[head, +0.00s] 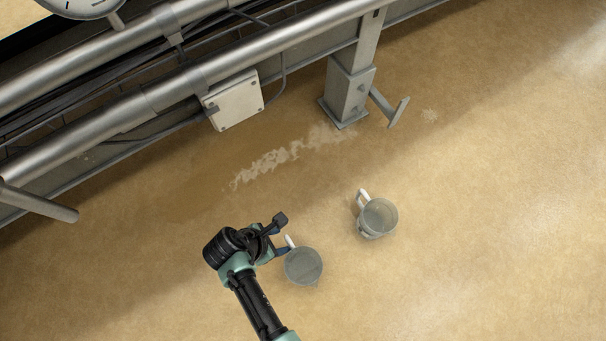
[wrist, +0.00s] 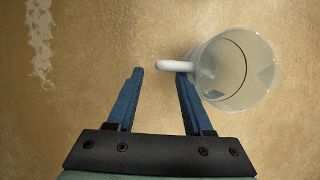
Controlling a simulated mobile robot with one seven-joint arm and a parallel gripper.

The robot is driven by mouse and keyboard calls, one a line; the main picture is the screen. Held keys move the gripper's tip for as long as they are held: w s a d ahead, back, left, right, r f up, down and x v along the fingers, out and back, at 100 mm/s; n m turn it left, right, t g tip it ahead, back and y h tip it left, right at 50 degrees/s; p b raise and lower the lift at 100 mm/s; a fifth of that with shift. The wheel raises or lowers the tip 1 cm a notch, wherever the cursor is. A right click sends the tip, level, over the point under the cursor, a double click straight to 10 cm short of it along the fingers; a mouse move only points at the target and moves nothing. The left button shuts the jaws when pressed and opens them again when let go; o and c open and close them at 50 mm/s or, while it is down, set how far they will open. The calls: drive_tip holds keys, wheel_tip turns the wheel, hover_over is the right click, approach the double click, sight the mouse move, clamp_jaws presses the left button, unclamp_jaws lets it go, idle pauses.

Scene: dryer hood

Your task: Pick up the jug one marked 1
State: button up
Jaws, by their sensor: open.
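Two clear jugs with white handles stand on the tan floor in the head view. The nearer jug (head: 304,267) is beside my gripper (head: 282,233), with its handle toward the gripper. The other jug (head: 378,217) stands farther right and back. In the wrist view my gripper (wrist: 158,75) is open, its two blue fingers apart with nothing between them. One jug (wrist: 238,72) is at the right there. Its white handle (wrist: 176,66) reaches left, its end just ahead of the right fingertip. I cannot tell whether they touch. I cannot read a number on either jug.
Metal pipes (head: 180,85) and a beam run across the upper left. A pale junction box (head: 234,100) and a steel post (head: 349,90) with a side bracket stand along them. A gauge (head: 85,5) is at the top left. The floor at the right is clear.

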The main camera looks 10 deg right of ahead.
drive_tip(key=shift+b+x, duration=2.15)
drive_tip(key=shift+x, duration=0.7)
drive_tip(key=shift+w+r, duration=0.1)
clamp_jaws()
